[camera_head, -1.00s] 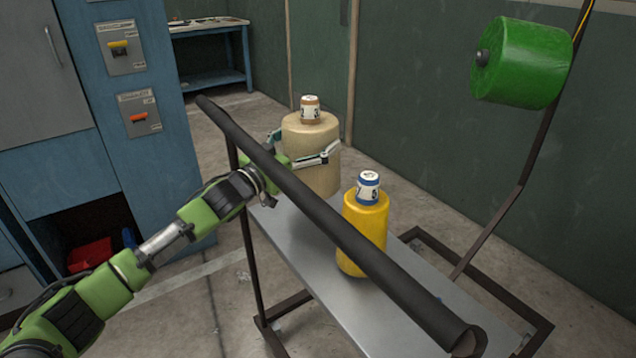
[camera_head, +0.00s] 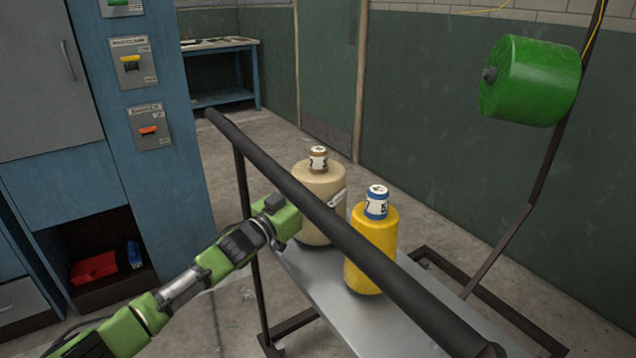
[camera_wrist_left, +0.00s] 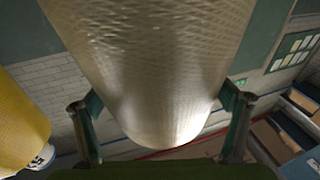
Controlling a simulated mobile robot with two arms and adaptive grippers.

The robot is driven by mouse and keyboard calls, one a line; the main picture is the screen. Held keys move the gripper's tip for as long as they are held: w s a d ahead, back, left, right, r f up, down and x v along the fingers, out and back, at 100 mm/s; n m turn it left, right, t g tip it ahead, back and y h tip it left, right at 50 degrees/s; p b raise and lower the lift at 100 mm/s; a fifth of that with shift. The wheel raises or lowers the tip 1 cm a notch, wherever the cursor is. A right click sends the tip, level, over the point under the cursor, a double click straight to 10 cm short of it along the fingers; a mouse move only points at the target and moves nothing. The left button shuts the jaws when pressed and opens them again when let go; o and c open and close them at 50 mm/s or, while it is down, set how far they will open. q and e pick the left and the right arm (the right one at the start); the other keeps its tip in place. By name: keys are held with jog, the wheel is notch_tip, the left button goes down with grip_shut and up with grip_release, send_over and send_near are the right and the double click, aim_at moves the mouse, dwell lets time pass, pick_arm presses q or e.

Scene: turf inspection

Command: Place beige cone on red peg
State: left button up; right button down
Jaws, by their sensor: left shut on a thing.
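The beige cone (camera_head: 318,185) has a brown-and-white top and stands upright behind the dark rail at the far end of the grey shelf. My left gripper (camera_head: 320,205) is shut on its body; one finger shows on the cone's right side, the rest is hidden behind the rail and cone. In the left wrist view the beige cone (camera_wrist_left: 160,65) fills the space between the fingers of the left gripper (camera_wrist_left: 162,125). I cannot tell whether its base touches the shelf. No red peg can be made out. My right gripper is not in view.
A yellow cone (camera_head: 370,262) stands close by on the grey shelf (camera_head: 325,298). The dark rail (camera_head: 350,235) runs in front of both cones. A green cone (camera_head: 530,80) hangs on an upright at right. A blue cabinet (camera_head: 150,190) stands at left.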

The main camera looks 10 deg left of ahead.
pick_arm(q)
jog(key=shift+r, duration=0.45)
jog(key=o, duration=1.7)
jog(key=shift+f, duration=0.55)
jog(key=shift+o, duration=0.9)
jog(key=shift+r, duration=0.1)
jog(key=shift+s, duration=0.1)
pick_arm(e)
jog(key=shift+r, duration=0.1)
pick_arm(q)
jog(key=shift+r, duration=0.1)
jog(key=p+v, duration=0.1)
jog(key=v, duration=1.1)
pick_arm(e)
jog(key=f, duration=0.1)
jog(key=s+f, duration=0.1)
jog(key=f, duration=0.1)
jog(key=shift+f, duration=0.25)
pick_arm(q)
jog(key=shift+r, duration=0.1)
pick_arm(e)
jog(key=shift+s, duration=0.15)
pick_arm(q)
jog(key=shift+a, duration=0.1)
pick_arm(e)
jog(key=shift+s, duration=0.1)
